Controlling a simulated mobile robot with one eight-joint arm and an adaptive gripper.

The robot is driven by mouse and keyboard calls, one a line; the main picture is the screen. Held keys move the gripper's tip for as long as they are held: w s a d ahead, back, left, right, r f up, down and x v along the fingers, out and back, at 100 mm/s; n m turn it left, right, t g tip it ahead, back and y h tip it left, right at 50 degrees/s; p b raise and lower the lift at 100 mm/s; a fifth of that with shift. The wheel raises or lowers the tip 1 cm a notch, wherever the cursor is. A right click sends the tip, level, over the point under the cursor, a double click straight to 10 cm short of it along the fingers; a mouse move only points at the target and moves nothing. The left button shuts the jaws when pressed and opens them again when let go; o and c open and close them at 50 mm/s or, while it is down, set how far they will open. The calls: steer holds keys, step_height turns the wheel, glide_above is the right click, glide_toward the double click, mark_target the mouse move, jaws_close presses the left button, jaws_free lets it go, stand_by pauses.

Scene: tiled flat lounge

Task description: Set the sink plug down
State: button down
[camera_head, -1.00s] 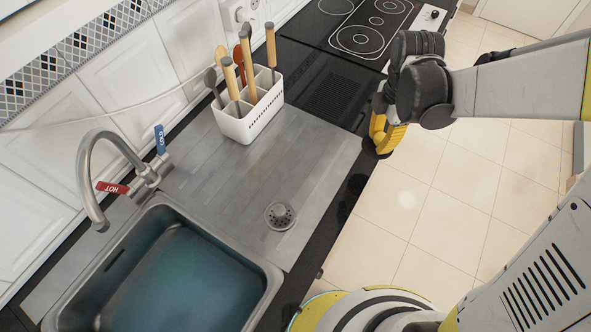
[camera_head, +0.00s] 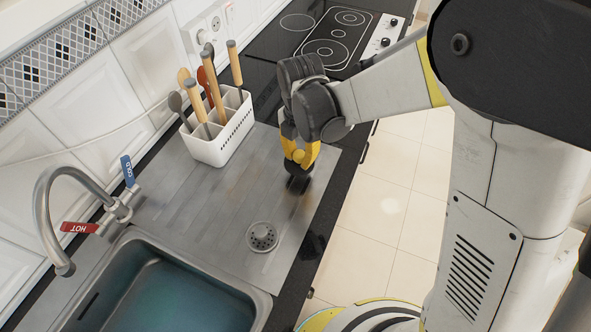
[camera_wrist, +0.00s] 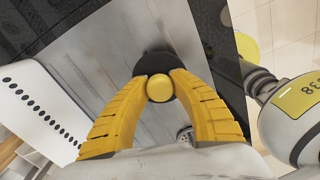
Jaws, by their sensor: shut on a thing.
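The sink plug is a black disc with a yellow knob. My gripper (camera_head: 299,163) is shut on it, and the plug (camera_head: 298,186) hangs under the yellow fingers, over the right part of the grey metal drainboard (camera_head: 230,205). In the wrist view the round yellow knob lies between the two yellow fingertips (camera_wrist: 159,88), with the black disc (camera_wrist: 155,64) behind it. I cannot tell whether the disc touches the drainboard.
A strainer (camera_head: 262,237) is in the drainboard, near the sink basin (camera_head: 165,290) and tap (camera_head: 50,210). The hob (camera_head: 335,40) is at the back. Bare drainboard lies left of the gripper.

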mark_target(297, 168)
steer(key=shift+a+f, duration=0.4)
steer(key=shift+f, duration=0.05)
steer(key=shift+f+b, duration=0.85)
steer(key=shift+f, duration=0.9)
steer(key=shift+f, duration=0.15)
steer(key=c, duration=1.2)
jaws_free()
step_height(297, 168, up, 12)
steer(key=p, duration=0.4)
steer(key=shift+d+r, duration=0.1)
steer(key=shift+r, duration=0.15)
